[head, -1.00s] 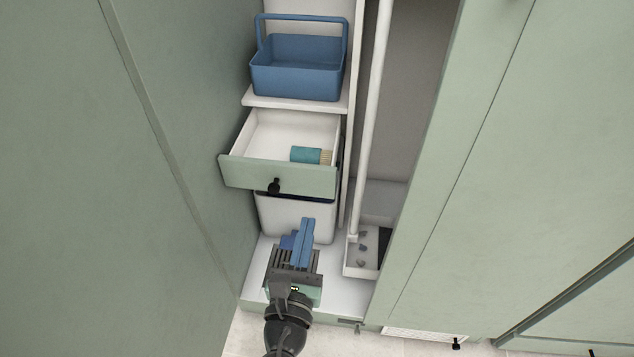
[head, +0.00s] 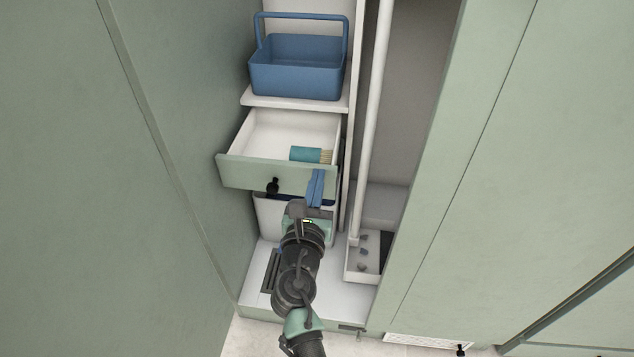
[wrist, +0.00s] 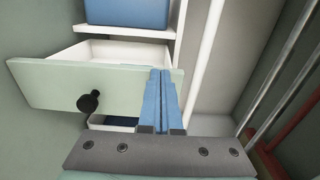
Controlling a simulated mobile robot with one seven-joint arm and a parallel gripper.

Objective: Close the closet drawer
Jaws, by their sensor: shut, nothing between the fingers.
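The closet drawer (head: 245,172) stands pulled out, with a pale green front, a black knob (head: 273,186) and a white inside. It holds a teal brush (head: 312,155) with pale bristles. My gripper (head: 316,178) is shut and empty. Its blue fingers overlap the right end of the drawer front in the head view. In the wrist view the drawer front (wrist: 50,82) and its knob (wrist: 89,102) lie left of my gripper (wrist: 160,75), whose fingertips are at the front's right end. I cannot tell if they touch it.
A blue caddy (head: 297,68) sits on the shelf above the drawer. A white bin (head: 268,214) stands below. A white pole (head: 371,120) and a dustpan (head: 362,268) are at the right. Closet walls close in on both sides.

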